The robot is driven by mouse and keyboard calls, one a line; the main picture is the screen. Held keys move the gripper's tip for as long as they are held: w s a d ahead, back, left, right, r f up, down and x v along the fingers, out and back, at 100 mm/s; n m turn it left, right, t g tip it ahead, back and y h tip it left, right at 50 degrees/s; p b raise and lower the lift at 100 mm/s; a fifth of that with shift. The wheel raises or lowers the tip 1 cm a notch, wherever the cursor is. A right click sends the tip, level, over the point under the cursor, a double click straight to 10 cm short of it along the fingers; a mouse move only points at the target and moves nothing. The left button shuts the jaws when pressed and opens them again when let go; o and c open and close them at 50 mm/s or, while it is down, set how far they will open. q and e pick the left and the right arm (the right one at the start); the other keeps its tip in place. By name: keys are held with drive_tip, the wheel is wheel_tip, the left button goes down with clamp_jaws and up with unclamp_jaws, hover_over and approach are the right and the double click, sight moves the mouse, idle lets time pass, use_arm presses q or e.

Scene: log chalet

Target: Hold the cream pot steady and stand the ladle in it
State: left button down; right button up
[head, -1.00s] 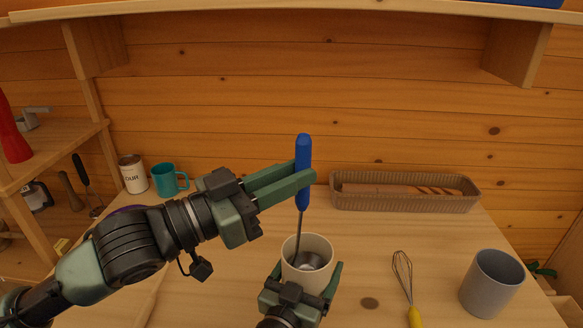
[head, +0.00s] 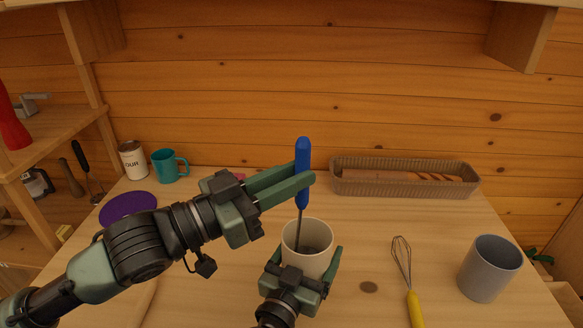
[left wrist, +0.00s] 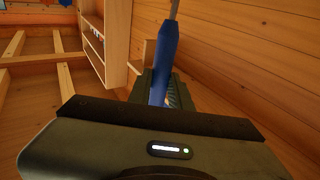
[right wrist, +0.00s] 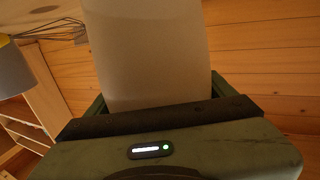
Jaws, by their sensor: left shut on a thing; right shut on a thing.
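The ladle has a blue handle (head: 302,150) and a thin dark shaft, and stands nearly upright. My left gripper (head: 303,184) is shut on the handle. The ladle's lower end is inside the cream pot (head: 318,262); its bowl is hard to make out there. The handle also shows in the left wrist view (left wrist: 163,62). My right gripper (head: 306,266) is shut on the cream pot, with a finger on either side. The pot is upright and fills the middle of the right wrist view (right wrist: 150,50). Whether the ladle touches the pot's bottom is hidden.
A whisk with a yellow handle (head: 414,308) and a grey cup (head: 490,268) are to the right. A woven basket (head: 345,188) stands at the back. A teal mug (head: 164,166), a flour tin (head: 132,160) and a purple disc (head: 128,207) are at left.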

use_arm(q)
drive_tip(key=shift+f, duration=0.9)
drive_tip(key=c, duration=1.2)
unclamp_jaws()
drive_tip(key=shift+a+f, duration=0.1)
drive_tip(key=v, duration=1.1)
drive_tip(key=shift+s+a, duration=0.25)
drive_tip(key=shift+a, duration=0.05)
